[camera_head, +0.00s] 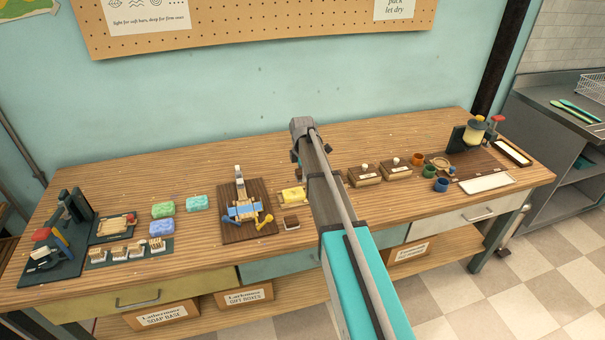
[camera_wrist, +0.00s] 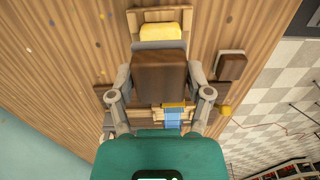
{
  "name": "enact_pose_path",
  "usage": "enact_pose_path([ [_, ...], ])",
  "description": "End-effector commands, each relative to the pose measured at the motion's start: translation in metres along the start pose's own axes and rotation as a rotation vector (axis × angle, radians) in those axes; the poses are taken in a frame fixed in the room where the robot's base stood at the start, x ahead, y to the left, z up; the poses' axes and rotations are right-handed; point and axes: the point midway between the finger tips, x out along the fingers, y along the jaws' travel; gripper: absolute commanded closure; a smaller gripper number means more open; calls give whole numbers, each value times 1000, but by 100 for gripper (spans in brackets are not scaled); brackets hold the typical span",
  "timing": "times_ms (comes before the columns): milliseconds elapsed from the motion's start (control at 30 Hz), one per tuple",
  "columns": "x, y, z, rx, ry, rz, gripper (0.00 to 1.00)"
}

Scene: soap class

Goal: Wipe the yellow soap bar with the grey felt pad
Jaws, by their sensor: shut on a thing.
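The yellow soap bar (camera_head: 292,195) lies in a pale wooden tray on the workbench, just left of my arm. In the wrist view the soap (camera_wrist: 161,32) shows at the top, partly hidden by the held block. My gripper (camera_wrist: 159,78) is shut on a dark brown block with a grey layer, the grey felt pad (camera_wrist: 158,45). The grey edge lines up with the soap's near edge in the wrist view; I cannot tell whether they touch. In the head view my arm hides most of the gripper and pad.
A brown block with a pale layer (camera_head: 291,223) sits near the soap tray; it also shows in the wrist view (camera_wrist: 231,66). Left stands a wooden fixture with blue parts (camera_head: 243,210), then green and blue soaps (camera_head: 197,203). Two knobbed blocks (camera_head: 365,176) stand right of my arm.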

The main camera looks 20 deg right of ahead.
Motion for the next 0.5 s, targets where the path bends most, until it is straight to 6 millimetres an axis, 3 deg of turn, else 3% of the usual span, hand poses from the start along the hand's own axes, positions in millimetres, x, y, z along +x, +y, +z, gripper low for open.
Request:
enact_pose_path([
  [300, -24, 0, 0, 0, 0, 0, 73],
  [500, -28, 0, 0, 0, 0, 0, 73],
])
